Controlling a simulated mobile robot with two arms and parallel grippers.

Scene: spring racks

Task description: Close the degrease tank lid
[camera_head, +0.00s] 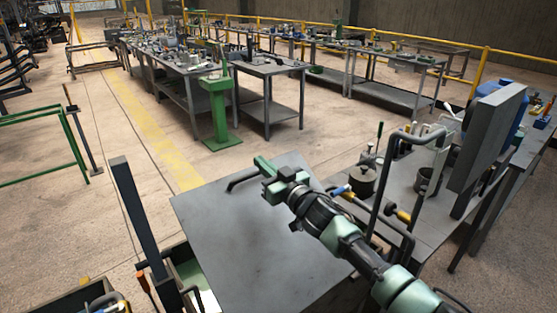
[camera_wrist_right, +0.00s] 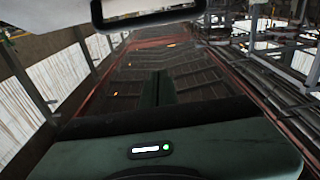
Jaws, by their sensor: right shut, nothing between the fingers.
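The degrease tank lid (camera_head: 225,235) is a large flat grey panel in the lower middle of the head view. It looks tilted, and a pale green tank interior (camera_head: 190,272) shows past its lower left edge. A dark bar handle (camera_head: 242,178) is near the lid's far edge. My right gripper (camera_head: 266,172) is shut and empty, over the lid's far part beside the handle. I cannot tell whether it touches either. The wrist view shows the green-grey gripper body with dark fingers (camera_wrist_right: 160,88). My left gripper is not in view.
A dark upright post (camera_head: 137,205) stands left of the lid. A grey bench (camera_head: 425,205) with pots, bent pipes and a thick grey panel (camera_head: 487,140) is at right. A green pedestal (camera_head: 218,110) and work tables stand behind. The floor at left is mostly clear.

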